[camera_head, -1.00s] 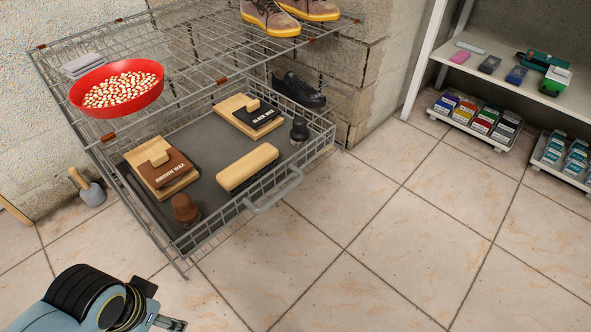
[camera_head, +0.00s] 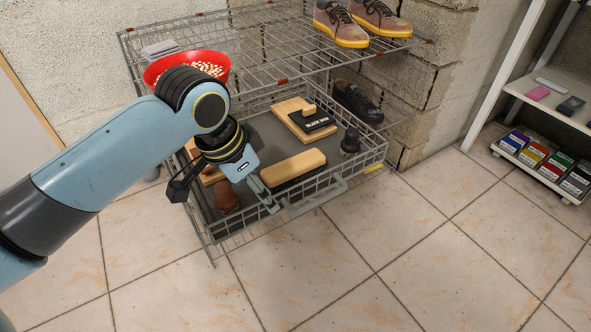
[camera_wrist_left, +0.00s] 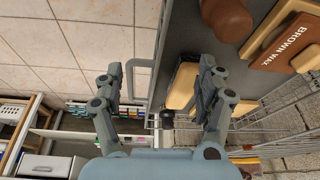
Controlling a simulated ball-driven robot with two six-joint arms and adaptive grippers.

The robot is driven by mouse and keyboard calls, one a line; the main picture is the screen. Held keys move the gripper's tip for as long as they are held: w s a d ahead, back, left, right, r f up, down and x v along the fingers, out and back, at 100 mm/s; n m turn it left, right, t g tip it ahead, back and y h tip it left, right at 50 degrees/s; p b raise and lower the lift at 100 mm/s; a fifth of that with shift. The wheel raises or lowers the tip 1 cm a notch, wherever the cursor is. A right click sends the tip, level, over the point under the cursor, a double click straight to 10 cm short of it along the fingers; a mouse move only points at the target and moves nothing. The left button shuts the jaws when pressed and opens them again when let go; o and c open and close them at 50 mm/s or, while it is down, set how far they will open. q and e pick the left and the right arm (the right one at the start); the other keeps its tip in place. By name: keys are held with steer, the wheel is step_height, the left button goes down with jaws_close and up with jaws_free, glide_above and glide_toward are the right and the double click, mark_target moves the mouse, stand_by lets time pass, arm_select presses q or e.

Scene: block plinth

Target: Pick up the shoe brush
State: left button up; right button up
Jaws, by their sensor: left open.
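The shoe brush (camera_head: 292,166), a pale wooden block with a dark underside, lies in the wire drawer near its front edge. My left gripper (camera_head: 266,197) is open and empty over the drawer's front, just left of the brush. In the left wrist view the open fingers (camera_wrist_left: 161,68) straddle the drawer's edge, and the brush (camera_wrist_left: 182,86) shows beside the right-hand finger, partly hidden by it. I see no contact with the brush. My right gripper is not in view.
The drawer (camera_head: 222,236) also holds a black wax set (camera_head: 303,119), a brown dauber (camera_head: 227,196), a black dauber (camera_head: 350,142) and a brown wax set (camera_wrist_left: 293,46). A red bowl (camera_head: 160,72) and shoes (camera_head: 340,25) stand above. Floor ahead is clear.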

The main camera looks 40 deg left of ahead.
arm_select(q)
steer(key=m, duration=0.1)
glide_toward(294, 163)
steer(key=shift+h, duration=0.5)
steer(key=x, duration=0.1)
steer(key=b+x, duration=0.2)
steer(key=x, duration=0.1)
steer(key=shift+s+a+f, duration=0.25)
steer(key=shift+a, duration=0.05)
steer(key=shift+w+f, duration=0.3)
steer(key=shift+f, duration=0.2)
steer(key=b+x, duration=0.3)
steer(key=x, duration=0.1)
steer(key=shift+w+f, duration=0.1)
steer(key=shift+f, duration=0.2)
steer(key=shift+w+f, duration=0.15)
steer(key=shift+f, duration=0.1)
steer(key=shift+r, duration=0.1)
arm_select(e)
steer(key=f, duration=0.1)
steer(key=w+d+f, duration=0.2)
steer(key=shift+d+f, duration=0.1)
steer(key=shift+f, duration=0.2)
arm_select(q)
steer(key=c, duration=1.3)
steer(key=shift+c, duration=0.2)
